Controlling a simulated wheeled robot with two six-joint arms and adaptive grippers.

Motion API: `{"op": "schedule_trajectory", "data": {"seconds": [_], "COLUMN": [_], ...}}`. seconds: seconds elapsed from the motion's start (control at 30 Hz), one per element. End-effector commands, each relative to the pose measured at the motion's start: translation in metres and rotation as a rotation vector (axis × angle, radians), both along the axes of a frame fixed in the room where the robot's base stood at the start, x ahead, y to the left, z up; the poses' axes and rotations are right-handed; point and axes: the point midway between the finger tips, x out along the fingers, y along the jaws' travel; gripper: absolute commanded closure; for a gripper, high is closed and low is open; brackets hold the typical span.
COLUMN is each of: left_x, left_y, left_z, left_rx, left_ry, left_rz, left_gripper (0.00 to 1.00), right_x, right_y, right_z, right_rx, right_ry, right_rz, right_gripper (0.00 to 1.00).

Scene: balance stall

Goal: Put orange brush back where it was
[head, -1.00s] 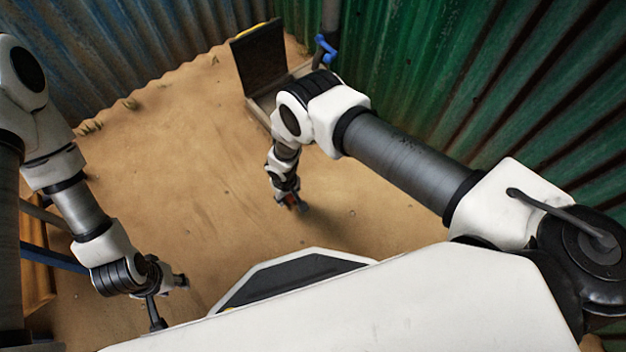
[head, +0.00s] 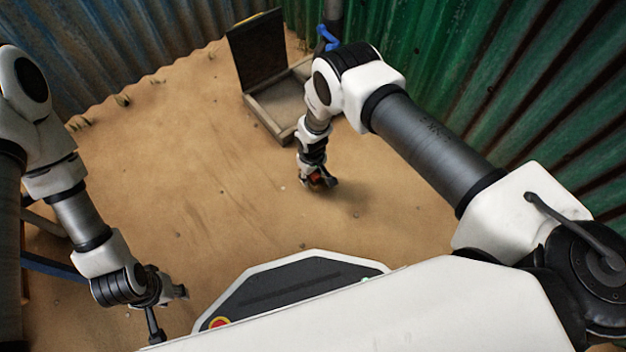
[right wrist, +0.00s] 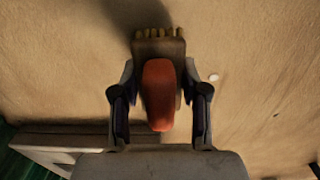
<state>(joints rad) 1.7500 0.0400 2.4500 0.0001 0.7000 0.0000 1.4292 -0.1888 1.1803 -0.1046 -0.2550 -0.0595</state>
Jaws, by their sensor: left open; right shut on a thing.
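The orange brush (right wrist: 158,95) is between the fingers of my right gripper (right wrist: 160,100) in the right wrist view. It has an orange-red handle on a brown block, with pale bristles at the far end. In the head view my right gripper (head: 318,182) is shut on the brush, low over the sand; a small orange-red patch of it shows. I cannot tell whether the brush touches the ground. My left gripper (head: 168,302) is open and empty at the lower left.
An open wooden box (head: 272,122) with a raised dark lid (head: 257,50) stands beyond my right gripper, near the green corrugated wall (head: 440,70). A blue tap-like fitting (head: 327,38) is on a post behind it. Open sand (head: 190,150) lies to the left.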

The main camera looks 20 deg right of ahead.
Motion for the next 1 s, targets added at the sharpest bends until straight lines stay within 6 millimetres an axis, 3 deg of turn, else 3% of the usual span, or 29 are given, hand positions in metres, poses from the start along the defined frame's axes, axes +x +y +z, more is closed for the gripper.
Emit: {"op": "schedule_trajectory", "data": {"seconds": [0.03, 0.1, 0.2, 0.3, 0.57, 0.6, 0.67, 1.0], "left_x": [0.000, 0.001, 0.001, 0.001, 0.002, 0.002, 0.002, 0.002], "left_y": [0.000, 0.000, 0.001, 0.001, 0.001, 0.001, 0.001, 0.001], "left_z": [-0.005, -0.022, -0.031, -0.027, -0.032, -0.031, -0.030, -0.026], "left_rx": [0.000, 0.000, 0.000, 0.001, 0.001, 0.001, 0.001, 0.001], "left_ry": [0.000, -0.002, -0.003, -0.004, -0.004, -0.004, -0.004, -0.004], "left_rz": [0.000, 0.002, 0.005, 0.006, 0.006, 0.006, 0.006, 0.006], "left_gripper": [0.60, 0.60, 0.60, 0.60, 0.60, 0.60, 0.60, 0.60], "right_x": [0.006, 0.004, 0.004, 0.005, 0.004, 0.004, 0.004, 0.004], "right_y": [-0.007, -0.005, -0.005, -0.005, -0.005, -0.005, -0.005, -0.005], "right_z": [-0.003, -0.025, -0.039, -0.036, -0.040, -0.039, -0.039, -0.035], "right_rx": [0.000, 0.000, 0.001, 0.000, 0.000, 0.000, 0.001, 0.000], "right_ry": [-0.003, -0.001, -0.002, -0.003, -0.002, -0.002, -0.002, -0.002], "right_rz": [-0.002, 0.001, 0.001, 0.001, 0.001, 0.001, 0.001, 0.001], "right_gripper": [0.94, 0.94, 0.94, 1.00, 1.00, 0.49, 0.31, 0.31]}}
